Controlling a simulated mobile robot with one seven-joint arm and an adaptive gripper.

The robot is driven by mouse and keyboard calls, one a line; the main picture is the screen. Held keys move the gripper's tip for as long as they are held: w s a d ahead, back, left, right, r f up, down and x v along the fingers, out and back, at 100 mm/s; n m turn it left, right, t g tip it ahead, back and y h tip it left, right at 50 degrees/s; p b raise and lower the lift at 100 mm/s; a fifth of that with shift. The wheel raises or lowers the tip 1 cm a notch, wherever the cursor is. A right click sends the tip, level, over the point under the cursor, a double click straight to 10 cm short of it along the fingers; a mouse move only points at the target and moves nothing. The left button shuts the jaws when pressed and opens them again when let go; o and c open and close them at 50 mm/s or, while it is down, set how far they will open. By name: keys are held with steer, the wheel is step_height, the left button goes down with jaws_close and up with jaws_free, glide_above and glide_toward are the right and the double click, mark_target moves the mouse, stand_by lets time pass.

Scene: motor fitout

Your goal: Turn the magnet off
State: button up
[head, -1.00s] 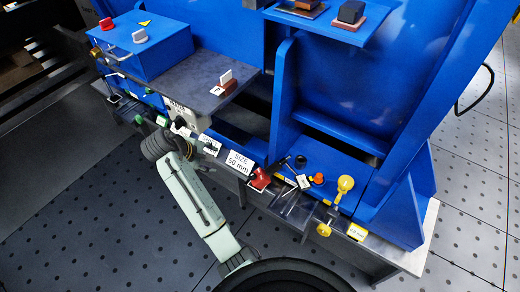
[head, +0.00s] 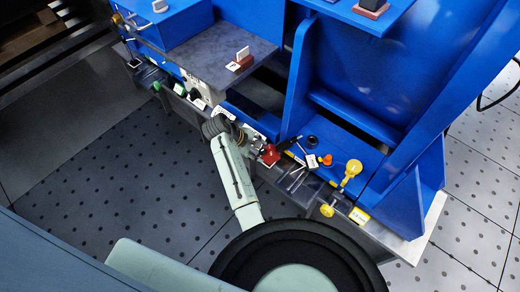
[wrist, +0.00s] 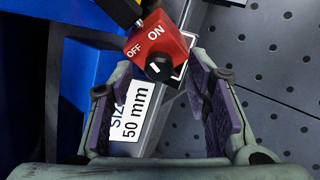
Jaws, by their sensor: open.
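The magnet's switch is a red block marked OFF and ON with a black knob (wrist: 159,68), seen close up at the top middle of the wrist view. The red magnet block (head: 270,155) also shows in the head view at the front edge of the bench. My gripper (wrist: 160,105) is open and empty, its two purple-padded fingers on either side in the wrist view. The red block lies ahead of and between the fingertips, apart from them.
A white label reading SIZE 50 mm (wrist: 130,112) lies beneath the gap between my fingers. Yellow knobs (head: 351,168), an orange knob (head: 326,162) and small tools stand right of the red block. Blue panels rise behind. The dark floor in front is clear.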

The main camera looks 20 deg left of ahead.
steer(key=shift+w+d+f, duration=0.25)
steer(key=shift+f, duration=0.35)
steer(key=shift+c, duration=0.5)
jaws_close()
